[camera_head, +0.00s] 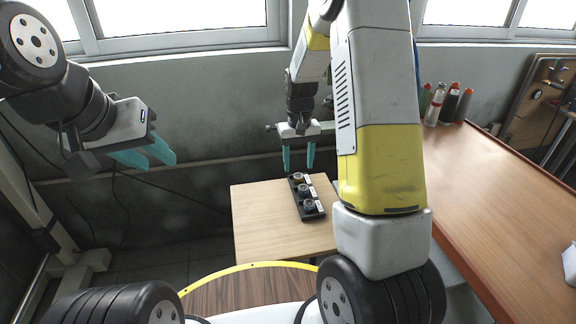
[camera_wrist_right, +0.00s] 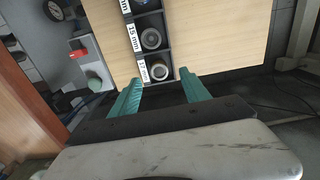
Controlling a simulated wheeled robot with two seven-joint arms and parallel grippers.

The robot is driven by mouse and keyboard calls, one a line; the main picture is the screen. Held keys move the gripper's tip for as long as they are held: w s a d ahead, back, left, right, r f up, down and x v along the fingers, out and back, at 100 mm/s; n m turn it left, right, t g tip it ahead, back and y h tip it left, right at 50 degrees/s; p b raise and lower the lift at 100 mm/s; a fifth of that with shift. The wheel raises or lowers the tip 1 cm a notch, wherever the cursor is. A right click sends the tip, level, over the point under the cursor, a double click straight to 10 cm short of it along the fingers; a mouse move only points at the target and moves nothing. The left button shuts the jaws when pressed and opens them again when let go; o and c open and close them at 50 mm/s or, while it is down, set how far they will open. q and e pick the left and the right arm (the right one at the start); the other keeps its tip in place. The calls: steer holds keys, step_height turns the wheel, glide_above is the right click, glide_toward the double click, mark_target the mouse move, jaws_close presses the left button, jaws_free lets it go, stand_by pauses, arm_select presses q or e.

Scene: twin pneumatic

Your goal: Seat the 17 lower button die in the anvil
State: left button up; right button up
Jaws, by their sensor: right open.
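A black tray (camera_head: 312,215) on the small wooden table holds a row of round dies. In the right wrist view the nearest die (camera_wrist_right: 158,70) sits in the tray's end slot, beside a label (camera_wrist_right: 143,72) that seems to read 17 mm. The label before it reads 15 mm. My right gripper (camera_head: 299,166) is open and empty, above the tray's far end; its fingertips (camera_wrist_right: 190,78) are apart, near the nearest die and not around it. My left gripper (camera_head: 157,158) is open and empty, in the air at left. I cannot make out the anvil.
The small table (camera_head: 262,215) has bare wood beside the tray. A long brown workbench (camera_head: 500,190) runs along the right, with several bottles (camera_head: 447,103) at its far end.

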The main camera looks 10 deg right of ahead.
mark_target(298, 176)
step_height(298, 176, down, 4)
steer(key=shift+f, duration=0.2)
jaws_close()
